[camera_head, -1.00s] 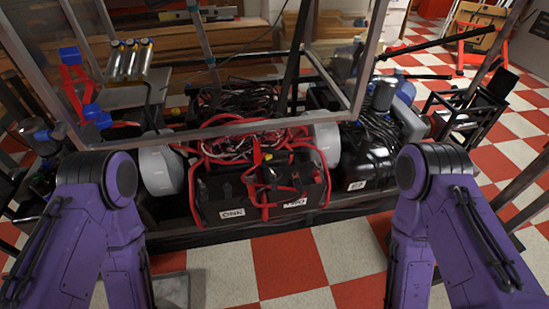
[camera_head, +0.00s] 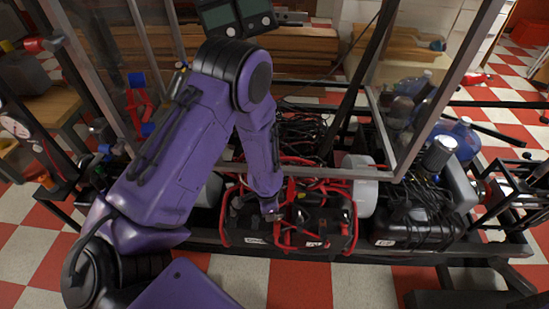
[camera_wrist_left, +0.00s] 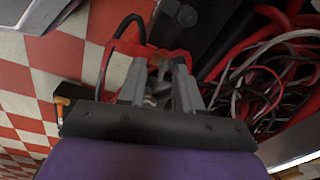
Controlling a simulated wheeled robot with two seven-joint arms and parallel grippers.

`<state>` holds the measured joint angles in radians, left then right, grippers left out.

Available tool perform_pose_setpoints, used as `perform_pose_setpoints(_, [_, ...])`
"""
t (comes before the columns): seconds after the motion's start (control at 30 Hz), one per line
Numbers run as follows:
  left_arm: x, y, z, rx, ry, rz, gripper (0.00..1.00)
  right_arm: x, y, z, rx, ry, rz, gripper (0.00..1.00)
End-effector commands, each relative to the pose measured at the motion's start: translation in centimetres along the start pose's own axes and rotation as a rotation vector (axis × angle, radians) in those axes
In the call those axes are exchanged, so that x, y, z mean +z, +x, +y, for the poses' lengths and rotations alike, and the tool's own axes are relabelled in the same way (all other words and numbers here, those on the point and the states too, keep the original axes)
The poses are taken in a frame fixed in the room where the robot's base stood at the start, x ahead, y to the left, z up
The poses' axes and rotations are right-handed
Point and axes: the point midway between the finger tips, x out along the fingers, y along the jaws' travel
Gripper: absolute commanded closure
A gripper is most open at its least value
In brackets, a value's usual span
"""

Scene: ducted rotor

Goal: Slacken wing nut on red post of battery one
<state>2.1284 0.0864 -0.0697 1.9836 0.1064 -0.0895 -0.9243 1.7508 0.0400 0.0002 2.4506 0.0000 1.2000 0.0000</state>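Battery one (camera_head: 243,222) is a dark box with a white label low on its front, at the left of the red-cabled pair. My left gripper (camera_head: 270,212) reaches down over its top from above. In the left wrist view my left gripper (camera_wrist_left: 160,72) has its two grey fingers apart, with a gap between them. A red clamp or cable piece (camera_wrist_left: 130,48) lies around and beyond the fingertips. A small pale metal piece (camera_wrist_left: 151,98) shows between the fingers. I cannot tell whether it is the wing nut or whether the fingers touch it. My right gripper is not in view.
The second battery (camera_head: 325,222) stands close on the right, with red tubes around both. Tangled red, black and white cables (camera_wrist_left: 255,85) lie beside the gripper. A metal frame (camera_head: 410,120) rises behind. The checkered floor (camera_head: 300,285) in front is clear.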

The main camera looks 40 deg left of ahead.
Motion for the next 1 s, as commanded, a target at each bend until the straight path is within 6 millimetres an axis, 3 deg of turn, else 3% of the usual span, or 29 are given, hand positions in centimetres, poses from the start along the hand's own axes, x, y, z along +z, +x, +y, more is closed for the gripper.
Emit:
perform_pose_setpoints(0.03, [-0.9, -2.9, -1.3, 0.013, 0.087, -0.004, 0.66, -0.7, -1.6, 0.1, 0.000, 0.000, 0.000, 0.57])
perform_pose_setpoints(0.1, [-1.5, -4.5, -2.2, 0.037, 0.194, -0.017, 0.66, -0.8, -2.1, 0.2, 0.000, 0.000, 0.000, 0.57])
perform_pose_setpoints(0.2, [-1.7, -4.8, -2.6, 0.056, 0.263, -0.028, 0.66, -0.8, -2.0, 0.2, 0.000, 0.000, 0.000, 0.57])
perform_pose_setpoints(0.63, [-1.3, 3.9, -2.0, 0.060, 0.269, -0.030, 0.66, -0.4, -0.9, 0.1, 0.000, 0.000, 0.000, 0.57])
perform_pose_setpoints(0.8, [-1.2, 5.4, -1.9, 0.059, 0.268, -0.029, 0.66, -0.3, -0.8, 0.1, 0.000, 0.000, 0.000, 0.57])
perform_pose_setpoints(1.0, [-1.2, 5.5, -1.9, 0.059, 0.268, -0.029, 0.66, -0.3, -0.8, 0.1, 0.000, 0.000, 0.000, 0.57])
